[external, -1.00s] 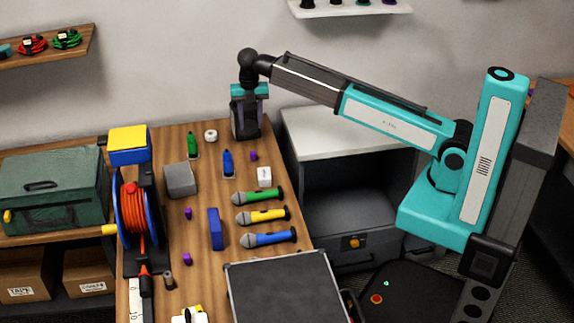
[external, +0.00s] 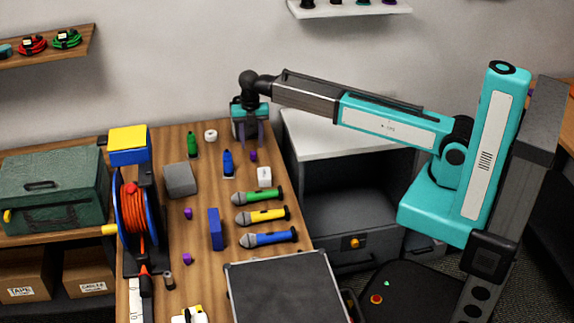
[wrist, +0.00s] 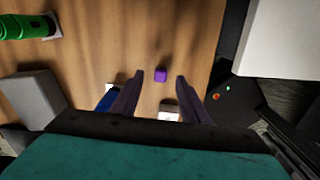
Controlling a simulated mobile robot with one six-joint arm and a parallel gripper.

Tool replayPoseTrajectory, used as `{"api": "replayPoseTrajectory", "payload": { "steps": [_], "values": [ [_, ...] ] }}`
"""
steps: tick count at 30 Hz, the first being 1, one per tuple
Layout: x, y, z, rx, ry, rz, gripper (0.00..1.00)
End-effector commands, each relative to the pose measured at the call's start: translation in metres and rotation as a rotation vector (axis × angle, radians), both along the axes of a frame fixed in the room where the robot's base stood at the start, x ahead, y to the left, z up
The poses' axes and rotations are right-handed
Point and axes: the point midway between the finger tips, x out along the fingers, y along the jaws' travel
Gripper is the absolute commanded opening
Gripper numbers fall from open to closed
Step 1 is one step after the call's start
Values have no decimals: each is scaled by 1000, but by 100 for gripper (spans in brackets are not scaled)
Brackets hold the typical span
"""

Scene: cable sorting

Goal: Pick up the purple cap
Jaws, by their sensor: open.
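My gripper (external: 250,142) points down above the far right part of the wooden table, with its jaws open and empty. A small purple cap (external: 253,155) lies on the table just below and in front of the fingertips. In the wrist view, the purple cap (wrist: 161,75) sits between and a little beyond the two open fingers (wrist: 160,78), apart from both. Two more purple caps lie elsewhere on the table, one left of the middle (external: 188,213) and one nearer the front (external: 187,258).
A blue bottle (external: 228,163) and a green bottle (external: 193,145) stand left of the gripper. A white box (external: 264,176) and microphones (external: 258,197) lie in front. A grey block (external: 180,180) is further left. The table's right edge is close to the cap.

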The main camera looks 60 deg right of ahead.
Motion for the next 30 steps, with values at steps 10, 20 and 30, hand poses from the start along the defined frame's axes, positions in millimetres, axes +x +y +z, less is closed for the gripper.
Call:
{"api": "replayPoseTrajectory", "payload": {
  "steps": [10, 20, 30],
  "values": [
    [0, 0, -3, 0, 0, 0, 41],
    [-2, 1, -12, -1, 1, 0, 41],
    [-5, 3, -43, -1, 1, -1, 41]
  ]
}}
